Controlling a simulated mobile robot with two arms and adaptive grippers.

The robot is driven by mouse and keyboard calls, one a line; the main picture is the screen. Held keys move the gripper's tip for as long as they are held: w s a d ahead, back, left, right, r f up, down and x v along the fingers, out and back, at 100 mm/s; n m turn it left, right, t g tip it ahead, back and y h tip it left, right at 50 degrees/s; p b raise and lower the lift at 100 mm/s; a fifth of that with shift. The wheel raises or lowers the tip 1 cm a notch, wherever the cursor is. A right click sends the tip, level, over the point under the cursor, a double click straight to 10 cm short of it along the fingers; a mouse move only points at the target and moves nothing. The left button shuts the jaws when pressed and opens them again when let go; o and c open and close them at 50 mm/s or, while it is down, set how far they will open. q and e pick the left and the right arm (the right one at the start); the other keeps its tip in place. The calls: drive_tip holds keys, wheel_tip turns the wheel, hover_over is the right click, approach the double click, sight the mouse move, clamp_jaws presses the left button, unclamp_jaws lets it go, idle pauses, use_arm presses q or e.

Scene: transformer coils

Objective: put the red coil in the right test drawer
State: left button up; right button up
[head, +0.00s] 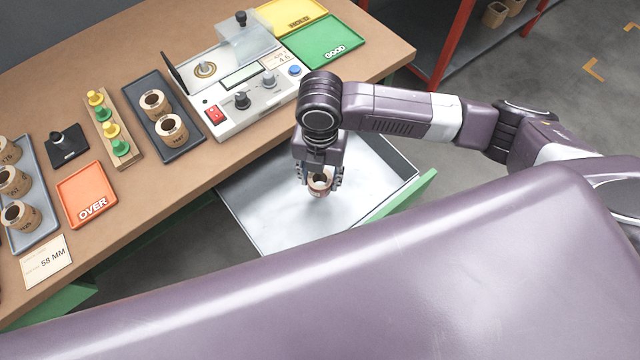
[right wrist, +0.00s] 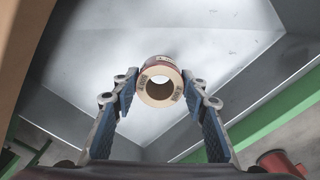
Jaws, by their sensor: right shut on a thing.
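The red coil (head: 320,184) is a short ring with a pale end face and a red side, which shows in the right wrist view (right wrist: 160,86). My right gripper (head: 321,178) points down and is shut on the coil, one finger on each side. It holds the coil upright within the open, grey metal drawer (head: 262,217) below the bench front. Whether the coil touches the drawer floor I cannot tell. My left gripper is not in view.
The bench (head: 205,185) carries a tester (head: 243,95) with a clear lid, a green GOOD tray (head: 322,40), a yellow HOLD tray (head: 291,17), an orange OVER tray (head: 86,194) and several tan coils. The drawer's green front (head: 402,196) stands at its right. The drawer floor around the coil is clear.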

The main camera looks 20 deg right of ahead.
sight(320, 187)
wheel_tip(320, 187, down, 4)
drive_tip(key=shift+f, duration=0.25)
drive_tip(key=o, duration=1.3)
drive_tip(key=shift+f, duration=0.1)
wheel_tip(320, 187, up, 12)
drive_tip(key=shift+r, duration=0.2)
drive_tip(key=shift+s, duration=0.1)
